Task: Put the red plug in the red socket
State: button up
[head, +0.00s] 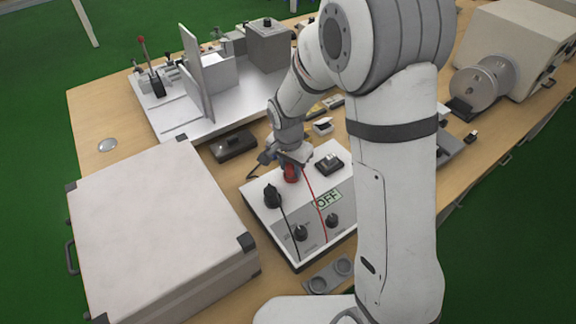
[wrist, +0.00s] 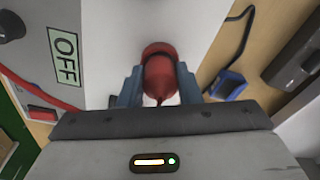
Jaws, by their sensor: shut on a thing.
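My gripper (head: 293,160) is over the far part of the white panel box (head: 258,196). It is shut on the red plug (head: 291,173). In the wrist view the red plug (wrist: 160,78) sits between the two blue-grey fingers of my gripper (wrist: 160,85). A round red rim shows at the plug's far end, against the white panel. I cannot tell whether that rim is the red socket or part of the plug, nor how deep the plug sits. A red cable runs from the plug's place down across the panel.
A black plug (head: 272,195) with a black cable stands on the panel's left side. Knobs (head: 300,233), an "OFF" display (head: 327,199) and a black switch (head: 329,163) are on the panel. A large white case (head: 150,225) stands to the left. A metal fixture (head: 205,75) is behind.

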aim_at(289, 167)
jog(key=shift+f, duration=0.3)
jog(key=shift+f+b, duration=0.6)
jog(key=o, duration=0.7)
jog(key=shift+r, duration=0.15)
jog(key=shift+s+a+r+p, duration=0.1)
jog(key=shift+r+p, duration=1.1)
jog(key=shift+r, duration=0.7)
jog(key=shift+s+a+r+p, duration=0.15)
jog(key=shift+r+p, duration=1)
jog(key=shift+r, duration=0.7)
jog(key=shift+s+a+r+p, duration=0.1)
jog(key=shift+r+p, duration=1.1)
jog(key=shift+r, duration=0.7)
